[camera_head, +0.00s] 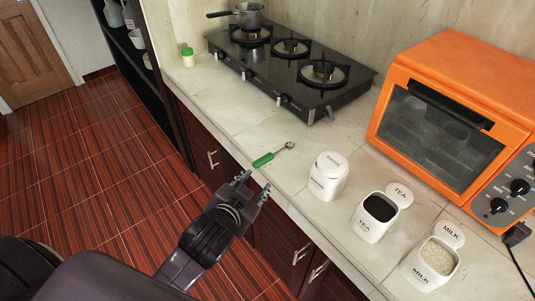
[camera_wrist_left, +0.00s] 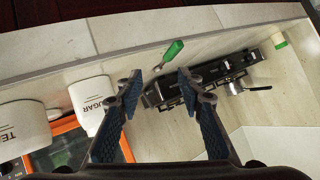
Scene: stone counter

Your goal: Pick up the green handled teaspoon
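The green handled teaspoon (camera_head: 270,157) lies on the stone counter near its front edge, with its metal bowl pointing toward the stove in the head view. In the left wrist view its green handle (camera_wrist_left: 174,50) shows beyond the fingertips, between them and slightly to the right. My left gripper (camera_head: 252,186) is open and empty just off the counter's front edge, close to the handle end and apart from it. The two blue-padded fingers (camera_wrist_left: 160,78) are spread wide in the left wrist view. My right gripper is not in view.
A white sugar canister (camera_head: 328,177), an open tea canister (camera_head: 376,216) and an open milk canister (camera_head: 431,263) stand right of the spoon. A black gas stove (camera_head: 290,68) with a pot (camera_head: 250,15) is behind. An orange oven (camera_head: 450,110) stands at right. Counter around the spoon is clear.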

